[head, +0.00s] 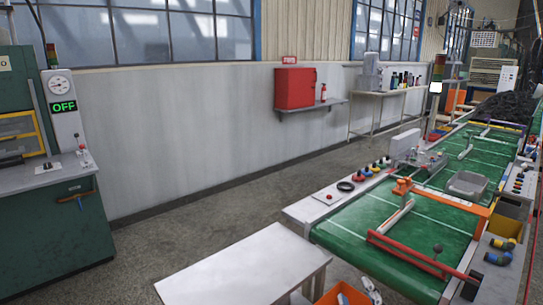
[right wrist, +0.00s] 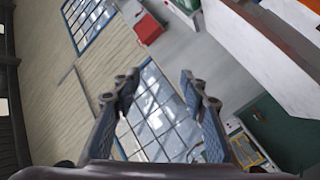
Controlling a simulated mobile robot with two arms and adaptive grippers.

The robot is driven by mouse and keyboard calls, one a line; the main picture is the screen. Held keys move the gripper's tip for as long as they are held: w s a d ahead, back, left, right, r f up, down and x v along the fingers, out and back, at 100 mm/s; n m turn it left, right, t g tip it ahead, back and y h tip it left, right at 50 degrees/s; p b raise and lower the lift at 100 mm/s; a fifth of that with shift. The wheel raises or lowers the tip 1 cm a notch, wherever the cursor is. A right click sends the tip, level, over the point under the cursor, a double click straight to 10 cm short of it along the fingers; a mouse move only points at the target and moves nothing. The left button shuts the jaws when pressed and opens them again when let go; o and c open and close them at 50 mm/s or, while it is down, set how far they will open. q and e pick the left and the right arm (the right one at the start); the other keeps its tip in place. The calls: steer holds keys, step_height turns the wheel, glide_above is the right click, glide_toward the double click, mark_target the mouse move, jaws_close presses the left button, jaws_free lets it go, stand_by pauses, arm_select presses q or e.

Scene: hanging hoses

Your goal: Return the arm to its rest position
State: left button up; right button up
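My right gripper (right wrist: 160,92) shows in the right wrist view. Its two dark fingers stand well apart, with nothing between them. Behind the gap are the window panes (right wrist: 160,115), apart from the fingers. In the head view only small grey parts show at the bottom edge, too cut off to tell its state there. My left gripper is not in view. No hose is in a gripper that I can see.
A green conveyor (head: 345,232) runs away at the right, with a grey tray (head: 467,185) on it. A white table (head: 235,270) stands in front. A green machine (head: 55,235) is at left.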

steer(key=s+d+f+m+g+h, duration=0.1)
steer(key=s+d+f+m+g, duration=0.2)
steer(key=s+f, duration=0.4)
steer(key=s+d+f+m+g, duration=0.15)
steer(key=s+f+g, duration=0.25)
steer(key=f, duration=0.4)
steer(key=s+a+f+m+g, duration=0.1)
steer(key=s+f+g, duration=0.15)
steer(key=s, duration=0.35)
steer(key=s+a+f+m+g+y, duration=0.1)
steer(key=s+f+g, duration=0.15)
steer(key=s, duration=0.25)
steer(key=s+a+f+m+g, duration=0.1)
steer(key=s+f+g, duration=0.15)
steer(key=s, duration=0.35)
step_height(320, 180, down, 28)
steer(key=s, duration=0.1)
steer(key=s+d+f+g, duration=0.1)
steer(key=s+f, duration=0.6)
steer(key=s, duration=0.1)
steer(key=s+d+f+g, duration=0.1)
steer(key=s+d+f, duration=0.1)
steer(key=s+f, duration=0.5)
steer(key=shift+s+d+f+n, duration=0.3)
steer(key=shift+s+n, duration=0.15)
steer(key=shift+s, duration=0.5)
